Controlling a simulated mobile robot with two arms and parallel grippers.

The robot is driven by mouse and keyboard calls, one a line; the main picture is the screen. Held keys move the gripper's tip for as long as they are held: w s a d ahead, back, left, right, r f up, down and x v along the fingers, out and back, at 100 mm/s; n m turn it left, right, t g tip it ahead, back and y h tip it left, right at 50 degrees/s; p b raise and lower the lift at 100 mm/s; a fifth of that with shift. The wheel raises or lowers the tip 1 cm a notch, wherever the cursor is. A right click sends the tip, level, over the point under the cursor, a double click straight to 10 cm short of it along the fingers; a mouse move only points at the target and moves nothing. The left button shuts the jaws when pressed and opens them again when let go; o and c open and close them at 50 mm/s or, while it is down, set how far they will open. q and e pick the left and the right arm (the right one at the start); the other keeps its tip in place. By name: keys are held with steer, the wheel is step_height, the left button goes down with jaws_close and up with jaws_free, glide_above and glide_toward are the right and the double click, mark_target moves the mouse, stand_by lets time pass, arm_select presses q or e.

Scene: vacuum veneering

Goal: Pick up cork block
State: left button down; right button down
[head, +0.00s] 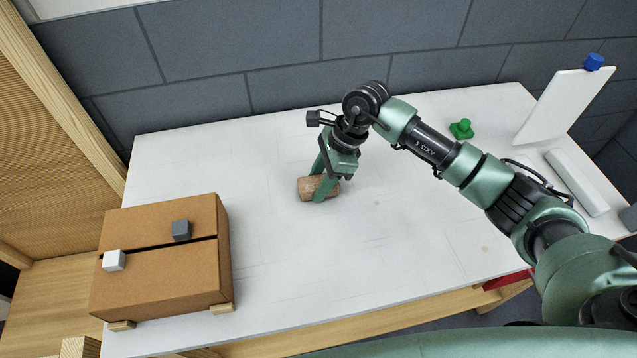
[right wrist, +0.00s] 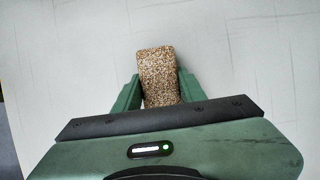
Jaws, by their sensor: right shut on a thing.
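The cork block (head: 305,188) is a speckled brown block on the white table, near its middle in the head view. It also shows in the right wrist view (right wrist: 157,68), between the two green fingers. My right gripper (head: 321,188) reaches down over the block and is shut on it, one finger on each side. In the wrist view the same gripper (right wrist: 158,95) grips the block's near part, and the far end sticks out beyond the fingers. I cannot tell whether the block touches the table. My left gripper is not in view.
A cardboard box (head: 165,275) with a grey cube (head: 181,231) and a white cube (head: 114,261) on top stands at the table's left end. A green part (head: 462,129), a white upright panel (head: 563,105) and a white bar (head: 577,182) are at the right. The white table (head: 260,240) is clear around the block.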

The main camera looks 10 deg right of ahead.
mark_target(318, 182)
step_height(318, 182, up, 20)
steer(key=b, duration=0.3)
steer(key=shift+b, duration=0.35)
steer(key=shift+f, duration=0.1)
